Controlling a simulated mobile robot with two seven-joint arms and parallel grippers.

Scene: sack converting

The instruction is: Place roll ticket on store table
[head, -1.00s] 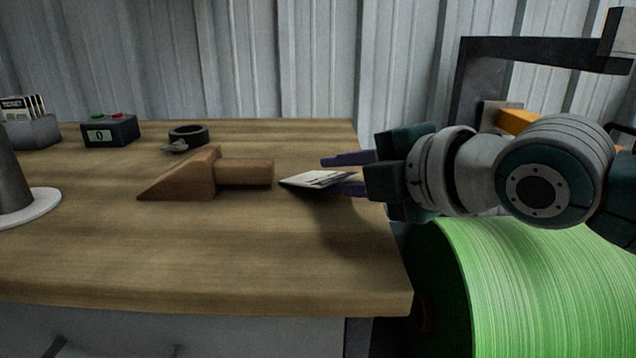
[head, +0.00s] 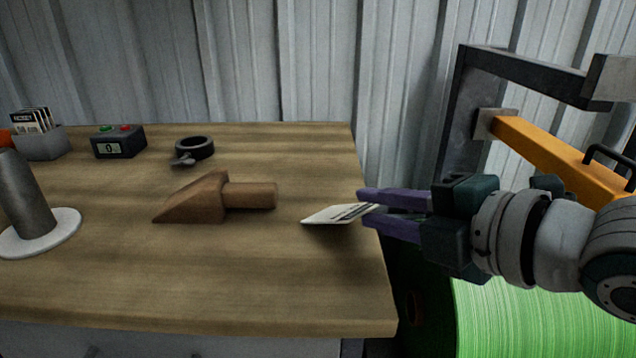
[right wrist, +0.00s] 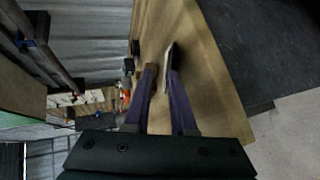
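The roll ticket (head: 335,213) is a thin pale card with dark print, near the table's right edge. It is slightly tilted, with a shadow under it. My right gripper (head: 364,207) comes in from the right and has the card's right end between its purple fingers, which stand a little apart. In the right wrist view the ticket (right wrist: 169,55) shows nearly edge-on at the fingertips (right wrist: 162,72). Whether the card touches the table is unclear. The store table (head: 250,290) has a wooden top. My left gripper is not in view.
A wooden wedge with a round handle (head: 215,200) lies left of the ticket. Behind are a black ring (head: 194,148), a counter box (head: 118,142) and a card holder (head: 40,143). A grey cylinder (head: 25,195) stands left. A green roll (head: 520,315) is below right. The front table area is clear.

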